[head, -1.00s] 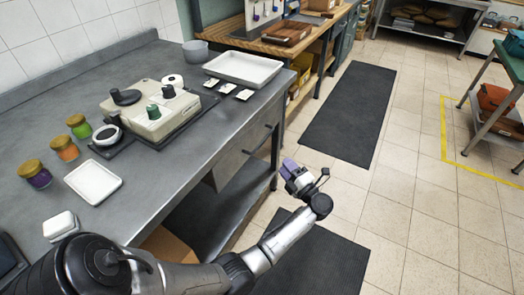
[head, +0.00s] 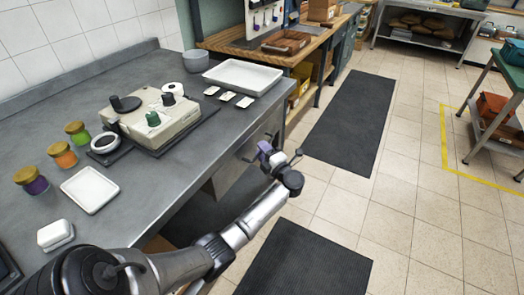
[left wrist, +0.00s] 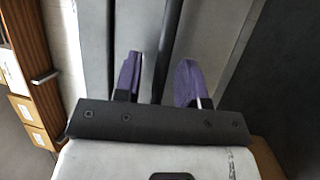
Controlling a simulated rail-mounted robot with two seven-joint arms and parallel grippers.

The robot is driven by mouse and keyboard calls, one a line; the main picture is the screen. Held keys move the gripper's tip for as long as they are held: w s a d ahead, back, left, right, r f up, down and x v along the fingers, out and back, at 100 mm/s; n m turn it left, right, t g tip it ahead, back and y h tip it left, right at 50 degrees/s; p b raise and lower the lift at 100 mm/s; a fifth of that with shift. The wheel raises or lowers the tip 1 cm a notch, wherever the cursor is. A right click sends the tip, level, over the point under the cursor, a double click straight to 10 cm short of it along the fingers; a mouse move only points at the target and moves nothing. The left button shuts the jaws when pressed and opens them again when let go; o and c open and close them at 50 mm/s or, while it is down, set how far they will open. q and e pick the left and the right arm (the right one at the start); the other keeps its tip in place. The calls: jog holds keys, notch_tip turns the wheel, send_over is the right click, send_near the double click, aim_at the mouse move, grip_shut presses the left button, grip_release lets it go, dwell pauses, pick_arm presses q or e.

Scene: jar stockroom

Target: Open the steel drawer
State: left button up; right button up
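The steel drawer (head: 234,178) sits under the right end of the grey steel bench, and its front looks flush with the bench. My left gripper (head: 264,149) is at the drawer front, with its purple fingers toward it. In the left wrist view my left gripper (left wrist: 160,72) is open. The dark bar handle (left wrist: 170,40) runs between the two fingers, with a gap visible on each side. In the head view the gripper partly hides the handle. My right gripper is not in view.
The bench top (head: 190,165) holds a scale-like device (head: 152,117), a white tray (head: 243,75), a smaller white tray (head: 90,189) and three lidded jars. A dark floor mat (head: 305,262) lies beside the bench.

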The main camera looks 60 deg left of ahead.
pick_arm(q)
jog(key=shift+a, duration=0.25)
grip_shut()
dwell(0.5)
